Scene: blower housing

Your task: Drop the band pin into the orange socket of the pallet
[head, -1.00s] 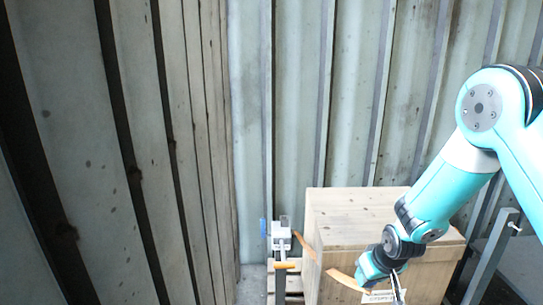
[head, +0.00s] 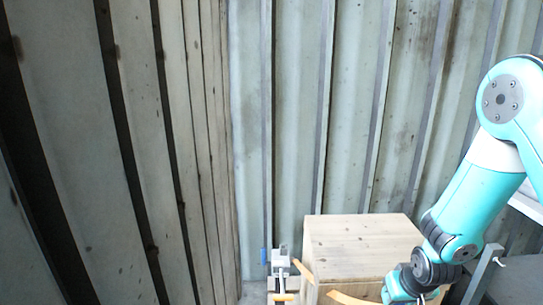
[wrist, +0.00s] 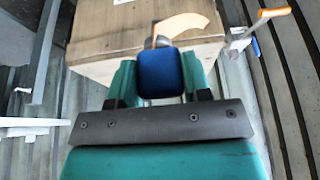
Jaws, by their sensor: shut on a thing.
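My gripper (wrist: 158,78) shows in the wrist view with its two green fingers shut on a dark blue, rounded block (wrist: 160,74). I take this block to be the band pin's head; its lower part is hidden from this camera. In the head view my gripper (head: 402,290) is at the bottom edge, in front of the wooden crate, with its tips cut off. I cannot pick out the orange socket or the pallet for certain in either view.
A wooden crate (head: 362,238) stands ahead; it also shows in the wrist view (wrist: 95,40). Tan curved strips lie near it, one showing in the wrist view (wrist: 186,24). A grey clamp-like fixture (head: 281,258) with an orange handle stands left of it. Corrugated walls close the back and left.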

